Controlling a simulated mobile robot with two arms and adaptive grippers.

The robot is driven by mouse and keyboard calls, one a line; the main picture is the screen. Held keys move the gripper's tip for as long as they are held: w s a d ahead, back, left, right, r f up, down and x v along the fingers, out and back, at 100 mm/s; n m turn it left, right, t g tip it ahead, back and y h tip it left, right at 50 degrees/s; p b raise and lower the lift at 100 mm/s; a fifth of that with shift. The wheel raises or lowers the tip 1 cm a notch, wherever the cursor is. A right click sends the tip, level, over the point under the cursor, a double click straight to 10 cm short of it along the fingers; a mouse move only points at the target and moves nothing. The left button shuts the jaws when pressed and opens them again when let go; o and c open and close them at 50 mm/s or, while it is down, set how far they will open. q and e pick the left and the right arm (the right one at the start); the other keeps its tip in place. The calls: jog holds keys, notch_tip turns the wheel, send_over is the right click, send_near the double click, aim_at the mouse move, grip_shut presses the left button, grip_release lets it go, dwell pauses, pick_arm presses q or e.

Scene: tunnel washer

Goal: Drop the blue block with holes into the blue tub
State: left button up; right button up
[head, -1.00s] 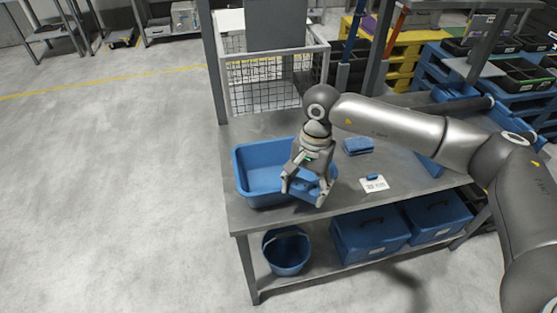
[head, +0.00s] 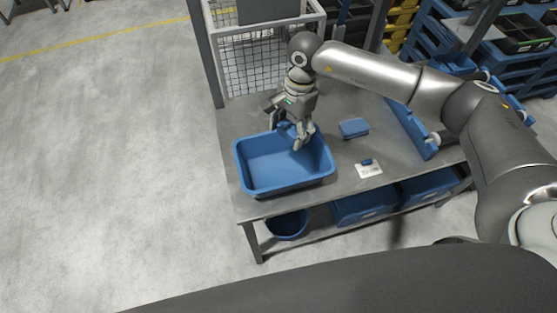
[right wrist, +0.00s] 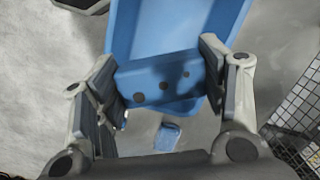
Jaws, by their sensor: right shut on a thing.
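In the head view my right gripper (head: 288,137) is over the back right part of the blue tub (head: 287,184), and the block is mostly hidden by the fingers. The tub stands on the grey table's left part, and its visible inside looks empty. It fills the top of the right wrist view (right wrist: 185,25), beyond the block. My left gripper is not in view.
Another blue block (head: 354,128) lies on the grey table (head: 330,190) right of the tub. A white card (head: 368,171) with a small blue piece lies in front of it. A wire cage (head: 245,72) stands behind. A blue bucket (head: 287,224) is on the lower shelf.

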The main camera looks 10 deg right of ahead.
jog(key=shift+s+f, duration=0.1)
jog(key=shift+f, duration=0.45)
notch_tip(320, 180, down, 4)
jog(key=shift+f+b, duration=0.15)
jog(key=shift+b, duration=0.6)
jog(key=o, duration=1.1)
jog(key=shift+o, duration=0.2)
jog(key=r, duration=0.4)
jog(key=d+r, duration=0.1)
jog(key=r, duration=0.3)
jog(key=w+r, duration=0.1)
jog(key=r, duration=0.3)
jog(key=shift+d, duration=0.3)
